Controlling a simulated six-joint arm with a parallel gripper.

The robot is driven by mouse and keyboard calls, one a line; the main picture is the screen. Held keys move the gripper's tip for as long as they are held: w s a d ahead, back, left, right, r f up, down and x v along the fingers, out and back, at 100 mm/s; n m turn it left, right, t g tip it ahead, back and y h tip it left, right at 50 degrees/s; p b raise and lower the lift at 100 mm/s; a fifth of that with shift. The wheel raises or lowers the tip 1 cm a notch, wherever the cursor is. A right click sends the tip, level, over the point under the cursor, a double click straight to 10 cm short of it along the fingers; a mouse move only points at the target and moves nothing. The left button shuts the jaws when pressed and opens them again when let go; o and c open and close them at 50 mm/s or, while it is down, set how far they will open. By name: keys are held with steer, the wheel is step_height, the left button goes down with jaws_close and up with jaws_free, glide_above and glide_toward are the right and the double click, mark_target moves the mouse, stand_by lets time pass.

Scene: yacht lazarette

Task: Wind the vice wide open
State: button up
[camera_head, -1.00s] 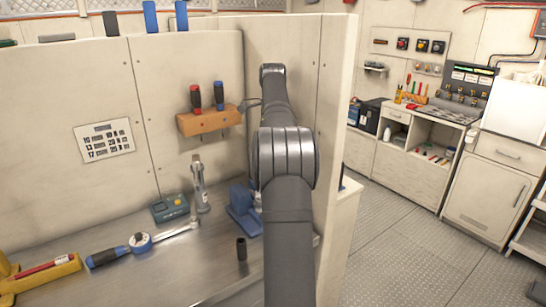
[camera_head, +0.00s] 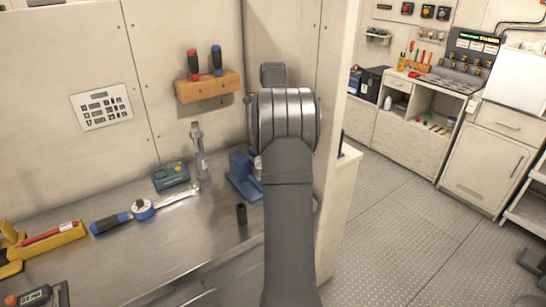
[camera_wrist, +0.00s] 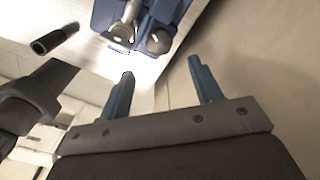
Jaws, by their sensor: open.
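The blue vice (camera_head: 241,176) stands on the metal bench, partly hidden behind my arm in the head view. In the wrist view the vice (camera_wrist: 172,10) is at the top edge, cut off by the frame, with rounded metal ends (camera_wrist: 158,40) facing my gripper. My gripper (camera_wrist: 161,68) is open and empty, its two blue fingers pointing towards the vice with a gap between. The head view hides my gripper behind my arm. How far the vice jaws are open cannot be told.
A black socket (camera_head: 242,214) stands on the bench left of my arm. A partition wall (camera_head: 343,120) rises close on the right.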

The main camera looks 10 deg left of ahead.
step_height(320, 180, down, 8)
steer(key=shift+r, duration=0.1)
steer(key=shift+c, duration=0.5)
steer(key=c, duration=0.9)
steer(key=shift+n, duration=0.4)
steer(key=shift+w+n, duration=0.2)
steer(key=shift+n, duration=2.4)
steer(key=o, duration=1)
